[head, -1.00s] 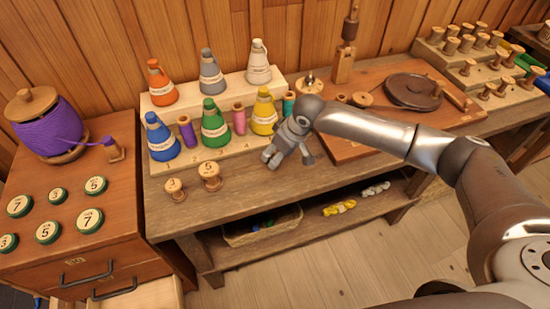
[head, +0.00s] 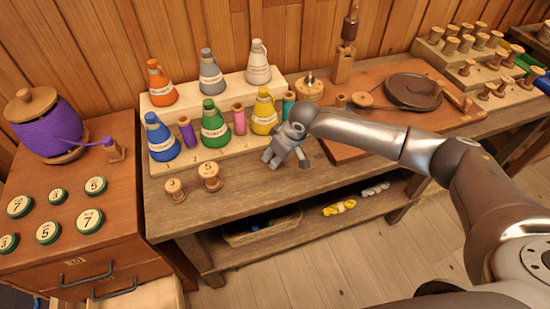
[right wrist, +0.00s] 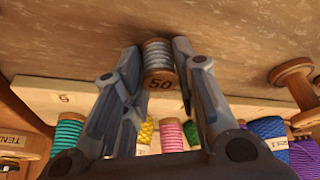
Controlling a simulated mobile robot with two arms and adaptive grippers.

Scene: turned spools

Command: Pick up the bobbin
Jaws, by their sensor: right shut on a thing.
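My right gripper (head: 287,162) is over the front of the workbench, right of two small wooden bobbins. In the right wrist view, its fingers (right wrist: 158,58) are shut on a bobbin (right wrist: 158,52) with ribbed grey winding and a wooden end marked 50. One finger is on each side of it. In the head view the gripper hides this bobbin, and I cannot tell whether it touches the bench. The two wooden bobbins (head: 211,177) (head: 174,190) stand upright on the bench to the left. My left gripper is not in view.
A pale stepped rack (head: 190,170) with several coloured thread cones and spools stands behind the gripper. A brown board (head: 345,152) with a dark round plate (head: 410,92) lies to the right. A cabinet (head: 95,245) with green-rimmed discs is at the left.

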